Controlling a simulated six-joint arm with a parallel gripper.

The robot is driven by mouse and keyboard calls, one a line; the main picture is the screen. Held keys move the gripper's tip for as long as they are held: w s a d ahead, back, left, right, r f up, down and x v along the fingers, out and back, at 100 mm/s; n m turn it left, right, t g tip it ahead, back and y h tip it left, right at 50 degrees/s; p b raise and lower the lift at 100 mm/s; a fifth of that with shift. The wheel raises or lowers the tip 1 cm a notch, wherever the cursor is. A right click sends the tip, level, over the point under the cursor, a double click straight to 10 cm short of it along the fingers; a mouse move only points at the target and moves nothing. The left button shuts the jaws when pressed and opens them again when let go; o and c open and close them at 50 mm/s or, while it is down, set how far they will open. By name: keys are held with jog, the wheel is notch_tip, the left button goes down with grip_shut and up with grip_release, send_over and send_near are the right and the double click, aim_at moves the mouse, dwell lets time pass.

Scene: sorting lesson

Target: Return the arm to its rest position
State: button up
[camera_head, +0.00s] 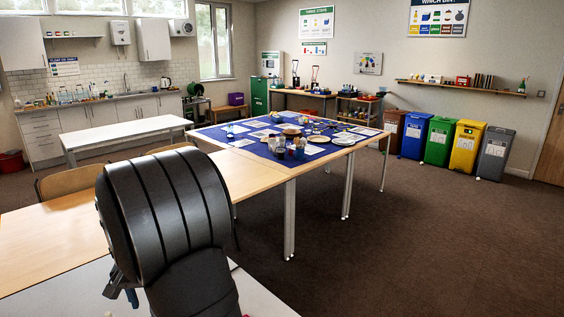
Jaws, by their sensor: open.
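A black, ribbed part of my own arm (170,215) fills the lower left of the head view and stands over the near tables. My gripper is not visible in this view. The arm hides part of the near table top (60,235) and whatever lies directly behind it. A small bluish piece shows at the arm's lower left edge, too small to make out.
A table with a blue cloth (262,152) carries plates, jars and papers. A white table (125,135) stands at the left. Blue (415,135), green (439,141), yellow (466,147) and grey (495,153) bins line the right wall. The brown floor (430,235) at right is clear.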

notch_tip(320, 180, up, 6)
jog(key=w+a+n, duration=0.2)
jog(key=n, duration=0.2)
jog(key=shift+w+f, duration=0.15)
jog(key=shift+c, duration=0.4)
grip_shut()
jog(key=s+a+f+n+t+h, duration=0.2)
jog(key=s+f+n+t+h, duration=0.15)
jog(key=s+f+n, duration=0.55)
jog(key=s+a+f+n+t+h, duration=0.2)
jog(key=s+f+n+t, duration=0.25)
jog(key=f+n, duration=0.75)
jog(key=shift+n+g+y, duration=0.25)
jog(key=shift+n+g, duration=0.25)
jog(key=shift+n, duration=0.4)
jog(key=x, duration=0.6)
jog(key=shift+w+d+r, duration=0.15)
jog(key=shift+w+d, duration=0.15)
jog(key=shift+d, duration=0.1)
jog(key=w+d, duration=0.2)
jog(key=shift+w+f, duration=0.35)
jog(key=shift+w+d, duration=0.25)
jog(key=shift+w, duration=0.2)
